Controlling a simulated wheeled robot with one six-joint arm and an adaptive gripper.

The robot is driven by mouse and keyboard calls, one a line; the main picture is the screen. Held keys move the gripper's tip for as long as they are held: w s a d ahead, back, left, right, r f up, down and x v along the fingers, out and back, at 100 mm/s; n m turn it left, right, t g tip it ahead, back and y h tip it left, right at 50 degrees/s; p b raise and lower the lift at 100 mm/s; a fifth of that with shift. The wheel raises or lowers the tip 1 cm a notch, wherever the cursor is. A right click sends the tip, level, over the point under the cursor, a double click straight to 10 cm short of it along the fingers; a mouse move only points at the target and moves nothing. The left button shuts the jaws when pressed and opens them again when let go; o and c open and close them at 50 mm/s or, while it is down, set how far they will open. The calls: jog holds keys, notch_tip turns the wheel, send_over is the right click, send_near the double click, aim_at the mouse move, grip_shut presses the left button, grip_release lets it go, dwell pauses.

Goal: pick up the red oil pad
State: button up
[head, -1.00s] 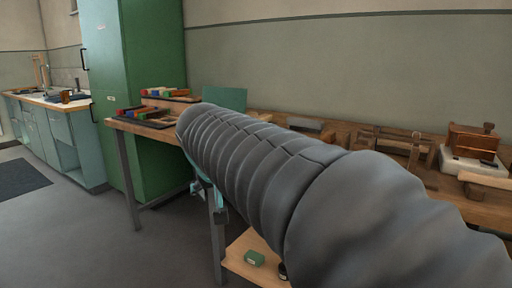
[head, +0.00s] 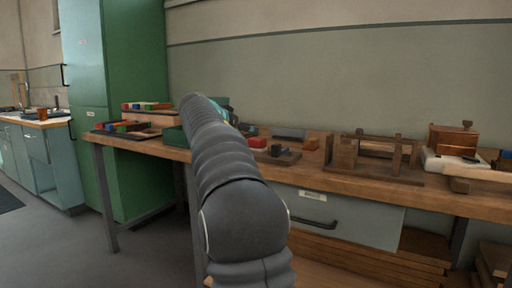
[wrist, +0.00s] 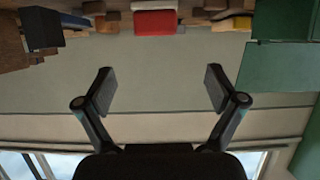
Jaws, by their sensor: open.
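The red oil pad (head: 258,142) lies on the workbench in the head view, just right of my arm, with a pale part under it. In the wrist view, which is upside down, the red pad (wrist: 155,22) is at the top middle. My gripper (wrist: 160,86) is open and empty, its two fingers spread wide with the wall behind them. The pad shows above the gap between the fingertips, apart from them. In the head view my gripper is mostly hidden behind my arm.
A dark block (head: 275,150) sits right of the pad. Wooden frames (head: 375,155) stand further right on the bench (head: 330,180). A green box (head: 175,136) is left of my arm, near trays of coloured blocks (head: 120,127). A tall green cabinet (head: 135,60) stands at the left.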

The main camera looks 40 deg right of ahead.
aim_at(256, 138)
jog(key=x, duration=0.5)
jog(key=shift+w+d+f, duration=0.1)
jog(key=shift+d, duration=0.15)
jog(key=shift+s+f+x, duration=0.1)
jog(key=shift+f+x, duration=0.05)
jog(key=shift+x, duration=0.8)
jog(key=shift+s+f+x, duration=0.1)
jog(key=shift+x, duration=0.85)
jog(key=shift+s+f+x, duration=0.1)
jog(key=shift+f+x, duration=0.05)
jog(key=shift+x, duration=0.8)
jog(key=shift+a, duration=0.1)
jog(key=c, duration=1.2)
jog(key=shift+c, duration=0.2)
